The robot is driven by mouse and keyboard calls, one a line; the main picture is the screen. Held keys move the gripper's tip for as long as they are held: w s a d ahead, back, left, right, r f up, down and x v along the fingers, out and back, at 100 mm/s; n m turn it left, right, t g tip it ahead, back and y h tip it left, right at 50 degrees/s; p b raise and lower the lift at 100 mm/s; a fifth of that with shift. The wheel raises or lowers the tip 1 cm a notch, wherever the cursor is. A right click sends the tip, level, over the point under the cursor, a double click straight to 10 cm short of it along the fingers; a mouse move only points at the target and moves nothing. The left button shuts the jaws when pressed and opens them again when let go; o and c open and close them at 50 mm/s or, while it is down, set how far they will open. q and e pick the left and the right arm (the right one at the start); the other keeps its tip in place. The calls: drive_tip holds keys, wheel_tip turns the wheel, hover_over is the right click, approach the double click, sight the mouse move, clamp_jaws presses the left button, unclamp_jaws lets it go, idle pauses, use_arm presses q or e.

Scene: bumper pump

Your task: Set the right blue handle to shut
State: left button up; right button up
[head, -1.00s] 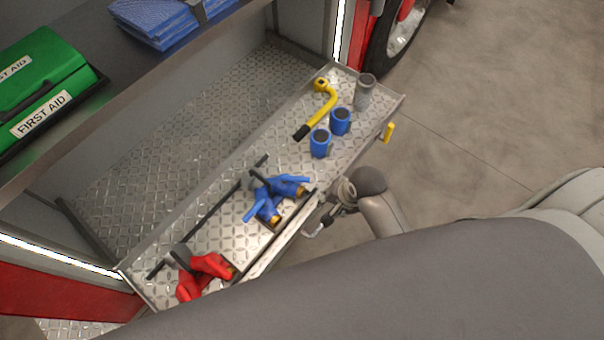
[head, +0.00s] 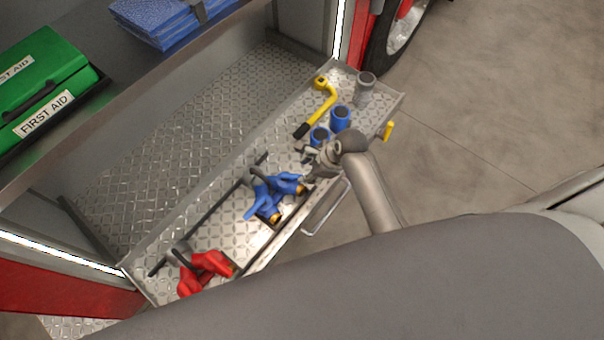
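Two blue handles sit together on the fold-down tread-plate shelf (head: 215,232). The right blue handle (head: 284,181) points to the right, and the left blue handle (head: 250,213) points down and left. Brass fittings show below them. My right gripper (head: 306,166) comes in from the right over the shelf edge. Its fingers look spread, one near the blue cap and one close to the tip of the right blue handle. I cannot tell whether it touches the handle. My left gripper is not in view.
Two blue caps (head: 340,117), a yellow wrench (head: 326,104) and a grey cylinder (head: 365,86) stand or lie up the shelf. Red handles (head: 208,263) are at the lower left. A metal grab rail (head: 326,208) runs along the front edge.

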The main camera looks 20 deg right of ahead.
sight(295, 177)
drive_tip(key=x, duration=0.6)
drive_tip(key=shift+w+f, duration=0.1)
drive_tip(key=shift+f, duration=0.15)
clamp_jaws()
